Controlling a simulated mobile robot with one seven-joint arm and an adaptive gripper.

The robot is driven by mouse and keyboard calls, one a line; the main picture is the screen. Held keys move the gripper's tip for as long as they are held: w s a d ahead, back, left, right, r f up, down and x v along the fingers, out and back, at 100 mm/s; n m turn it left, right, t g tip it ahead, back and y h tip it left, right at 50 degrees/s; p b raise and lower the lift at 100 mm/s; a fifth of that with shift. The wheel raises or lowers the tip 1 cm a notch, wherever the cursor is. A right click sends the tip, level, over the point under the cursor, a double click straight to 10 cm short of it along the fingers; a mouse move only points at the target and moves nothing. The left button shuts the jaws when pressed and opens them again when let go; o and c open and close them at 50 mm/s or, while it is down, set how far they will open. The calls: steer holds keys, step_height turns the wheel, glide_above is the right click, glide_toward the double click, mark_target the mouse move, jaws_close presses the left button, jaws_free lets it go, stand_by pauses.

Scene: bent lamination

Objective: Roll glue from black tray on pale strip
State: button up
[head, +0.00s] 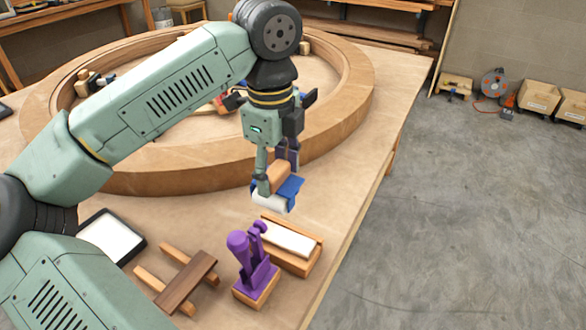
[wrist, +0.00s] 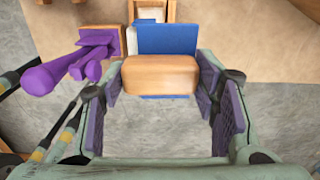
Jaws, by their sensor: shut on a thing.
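My gripper (head: 274,178) is shut on the wooden handle (wrist: 160,75) of a roller tool. The tool has a blue part (head: 291,187) and a white roller (head: 270,203), and hangs above the bench. The wrist view shows the handle between the purple pads, with the blue part (wrist: 168,39) beyond it. The black tray (head: 139,246), with white content, lies flat on the bench at left, well away from the roller. A brown strip (head: 186,283) lies across two wooden battens. A pale slab (head: 288,239) sits in a wooden holder below and right of the roller; I cannot tell whether it is the pale strip.
A purple tool (head: 240,248) stands on a wooden block close to the holder. A large curved wooden ring (head: 345,125) fills the back of the bench (head: 345,205). Its right edge drops to grey floor (head: 470,220). Boxes (head: 540,97) and a cable reel (head: 494,83) stand by the wall.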

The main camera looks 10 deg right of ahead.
mark_target(275, 195)
steer(key=shift+s+a+f, duration=0.1)
steer(key=shift+f, duration=0.15)
steer(key=shift+f+b, duration=1.75)
steer(key=shift+f, duration=1)
